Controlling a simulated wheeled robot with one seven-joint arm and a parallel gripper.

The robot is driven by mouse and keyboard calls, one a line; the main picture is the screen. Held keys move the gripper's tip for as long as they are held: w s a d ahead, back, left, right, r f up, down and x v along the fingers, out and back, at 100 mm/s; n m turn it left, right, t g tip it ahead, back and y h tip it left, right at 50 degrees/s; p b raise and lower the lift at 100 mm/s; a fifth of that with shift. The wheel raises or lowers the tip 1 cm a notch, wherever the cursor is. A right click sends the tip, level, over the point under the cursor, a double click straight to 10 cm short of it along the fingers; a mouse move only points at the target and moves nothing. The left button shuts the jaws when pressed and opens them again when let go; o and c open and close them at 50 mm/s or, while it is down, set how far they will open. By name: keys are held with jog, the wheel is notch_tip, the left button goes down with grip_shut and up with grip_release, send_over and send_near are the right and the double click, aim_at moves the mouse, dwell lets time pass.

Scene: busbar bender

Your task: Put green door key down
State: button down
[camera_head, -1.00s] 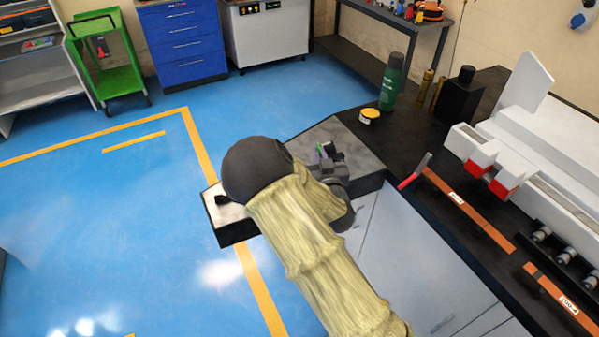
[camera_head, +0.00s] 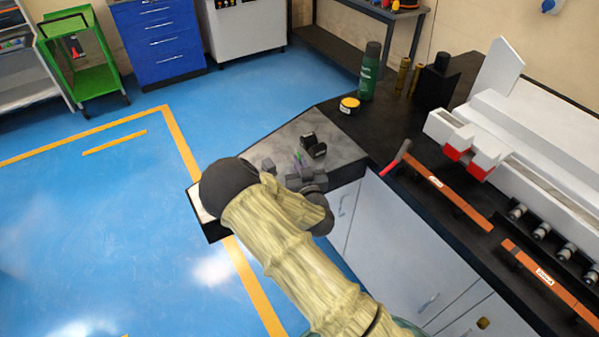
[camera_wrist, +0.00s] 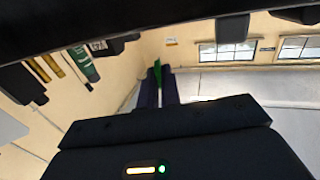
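The green door key (camera_wrist: 157,73) shows as a small green piece at the tips of my gripper (camera_wrist: 160,92) in the wrist view. The dark purple fingers are close together with the green piece between them. In the head view my gripper (camera_head: 297,162) is a small grey shape above the grey end of the bench (camera_head: 345,152), partly hidden by my arm.
Two black blocks (camera_head: 312,146) stand on the grey bench top just beyond my gripper. A yellow-topped tin (camera_head: 349,105) and a green bottle (camera_head: 369,72) stand farther back. A red-handled tool (camera_head: 396,158) and copper bars (camera_head: 450,195) lie right. Some grey top is free.

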notch_tip(320, 180, down, 4)
jog(key=shift+w+r+p, duration=0.1)
jog(key=shift+w+p, duration=0.05)
jog(key=shift+p, duration=0.25)
jog(key=shift+a, duration=0.2)
jog(key=shift+s, duration=0.2)
jog(key=shift+w+d, duration=0.1)
jog(key=shift+d, duration=0.2)
jog(key=shift+f+b, duration=0.3)
jog(key=shift+f, duration=0.1)
jog(key=c, duration=1.6)
grip_release()
jog(key=shift+r, duration=0.1)
jog(key=shift+a, duration=0.1)
